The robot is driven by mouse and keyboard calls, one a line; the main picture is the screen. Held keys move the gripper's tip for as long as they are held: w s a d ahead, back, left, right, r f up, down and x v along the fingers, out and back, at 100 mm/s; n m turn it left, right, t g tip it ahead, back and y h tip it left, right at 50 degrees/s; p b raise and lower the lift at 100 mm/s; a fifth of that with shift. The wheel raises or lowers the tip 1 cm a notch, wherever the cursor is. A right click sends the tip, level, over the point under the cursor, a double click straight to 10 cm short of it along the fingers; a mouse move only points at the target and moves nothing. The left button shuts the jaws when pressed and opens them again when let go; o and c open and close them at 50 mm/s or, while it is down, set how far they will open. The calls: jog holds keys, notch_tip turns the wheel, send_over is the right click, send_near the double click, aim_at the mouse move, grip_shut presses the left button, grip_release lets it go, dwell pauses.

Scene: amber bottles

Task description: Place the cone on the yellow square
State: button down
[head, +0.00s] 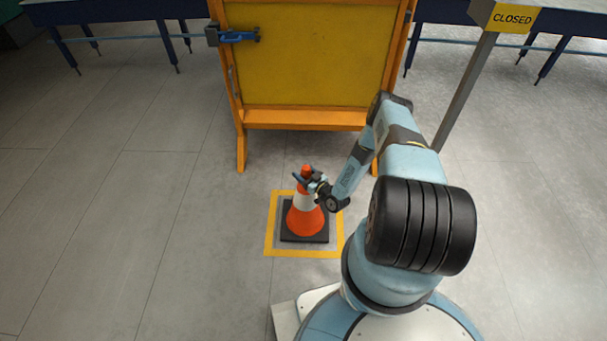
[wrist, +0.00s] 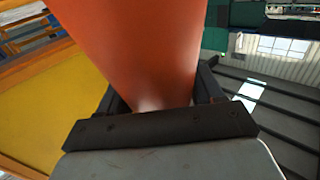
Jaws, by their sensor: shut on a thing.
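An orange and white cone (head: 305,218) with a black square base stands upright inside the yellow square outline (head: 269,226) on the floor. Its base appears to lie within the yellow lines. My gripper (head: 311,177) is shut on the cone near its orange top. In the wrist view the cone's orange body (wrist: 140,50) fills the middle, between the dark fingers of my gripper (wrist: 160,95). I cannot tell whether the base fully touches the floor.
A yellow panel in an orange frame (head: 310,118) stands just behind the square, with a blue clamp (head: 236,36) at its left. A post with a CLOSED sign (head: 512,18) stands at the right. Blue-legged tables (head: 120,12) are at the back. The left floor is clear.

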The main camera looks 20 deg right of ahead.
jog(key=shift+f, duration=0.15)
jog(key=shift+c, duration=0.8)
grip_release()
jog(key=v, duration=1.2)
jog(key=shift+a, duration=0.1)
